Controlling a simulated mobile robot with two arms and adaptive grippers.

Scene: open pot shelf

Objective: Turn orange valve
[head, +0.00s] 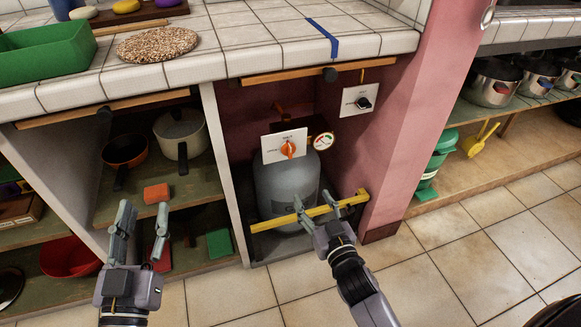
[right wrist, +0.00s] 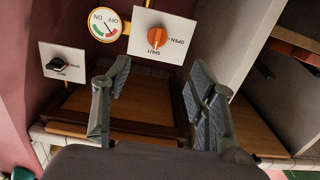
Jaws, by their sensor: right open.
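The orange valve (head: 288,149) is a small knob on a white plate (head: 270,147) in the open bay under the counter, in front of a grey gas cylinder (head: 272,182). In the right wrist view the orange valve (right wrist: 157,38) shows upside down, with SHUT and OPEN on its plate. My right gripper (head: 330,203) is open and empty, below and right of the valve in the head view. In the right wrist view the valve appears beyond the gap between its fingers (right wrist: 160,72), apart from them. My left gripper (head: 143,208) is open and empty before the left shelves.
A dial gauge (head: 323,141) sits beside the valve plate. A black knob (head: 364,103) on another plate is to the right. A yellow bar (head: 270,223) crosses the bay low in front. Pots (head: 181,135) fill the left shelf; the counter overhangs above.

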